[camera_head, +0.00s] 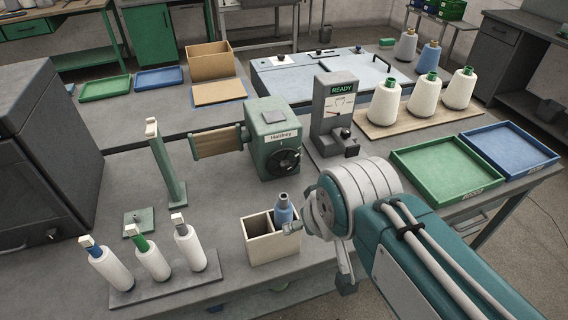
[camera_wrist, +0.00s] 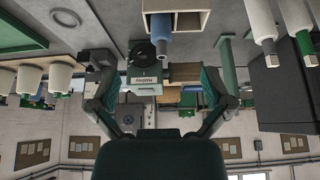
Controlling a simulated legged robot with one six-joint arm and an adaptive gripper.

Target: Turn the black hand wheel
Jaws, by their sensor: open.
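The black hand wheel (camera_head: 287,161) is a dark disc on the front face of the green-grey winder box (camera_head: 266,122), which carries a white name label. In the wrist view, which is upside down, the wheel (camera_wrist: 141,54) shows left of the middle between my fingers. My gripper (camera_wrist: 156,65) is open and empty, its two fingers spread wide left and right. It is apart from the wheel. In the head view my arm's wrist hides most of the gripper, in front of and to the right of the winder.
A grey READY post (camera_head: 332,105) stands right of the winder. A green upright (camera_head: 168,165) and a rack of yarn cones (camera_head: 165,284) are at left. Green (camera_head: 440,195) and blue trays (camera_head: 525,172) lie right.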

